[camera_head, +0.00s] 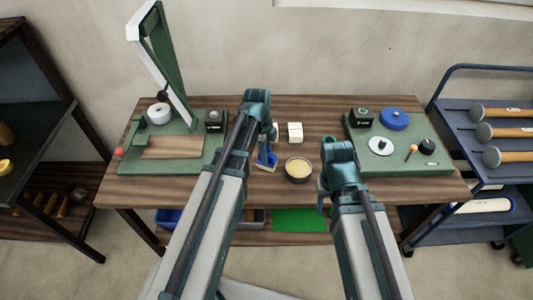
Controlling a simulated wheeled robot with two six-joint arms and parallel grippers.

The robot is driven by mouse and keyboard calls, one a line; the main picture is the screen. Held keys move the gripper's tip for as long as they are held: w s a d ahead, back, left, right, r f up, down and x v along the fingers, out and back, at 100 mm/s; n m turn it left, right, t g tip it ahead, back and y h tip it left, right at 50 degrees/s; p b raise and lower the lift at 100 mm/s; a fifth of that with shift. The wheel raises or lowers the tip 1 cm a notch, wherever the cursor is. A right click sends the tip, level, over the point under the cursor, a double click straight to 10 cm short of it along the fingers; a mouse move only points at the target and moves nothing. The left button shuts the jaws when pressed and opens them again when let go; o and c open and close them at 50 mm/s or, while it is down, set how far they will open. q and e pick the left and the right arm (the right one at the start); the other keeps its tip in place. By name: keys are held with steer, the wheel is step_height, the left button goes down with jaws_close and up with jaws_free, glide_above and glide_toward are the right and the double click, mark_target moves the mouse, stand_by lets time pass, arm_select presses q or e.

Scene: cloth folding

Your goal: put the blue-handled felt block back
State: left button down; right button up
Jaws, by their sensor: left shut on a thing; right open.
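The blue-handled felt block (263,161) is in the middle of the table, just below my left gripper (267,147). My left gripper is shut on its blue handle and partly hides it. I cannot tell whether the block touches the table top. My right gripper (322,197) is open and empty near the table's front edge, to the right of a round dark bowl with pale contents (298,169).
A green board with a tall frame (190,165) stands on the left of the wooden table (300,107). A green board with discs and knobs (400,169) is on the right. A small white block (295,132) sits behind the bowl. A blue cart (455,122) stands at right.

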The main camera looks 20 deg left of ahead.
arm_select(q)
steer(key=shift+f+b, duration=2.2)
steer(key=shift+f, duration=0.4)
steer(key=shift+f+b, duration=0.5)
steer(key=shift+f, duration=0.05)
steer(key=c, duration=0.5)
jaws_free()
steer(key=shift+c, duration=0.2)
steer(key=shift+r, duration=0.15)
steer(key=r+p, duration=0.4)
steer(key=a+r+p, duration=0.1)
steer(key=r+p, duration=0.8)
steer(key=shift+w+a+r+p, duration=0.1)
steer(key=shift+a+r+p, duration=0.15)
steer(key=shift+a+p, duration=0.15)
steer(key=shift+d, duration=0.1)
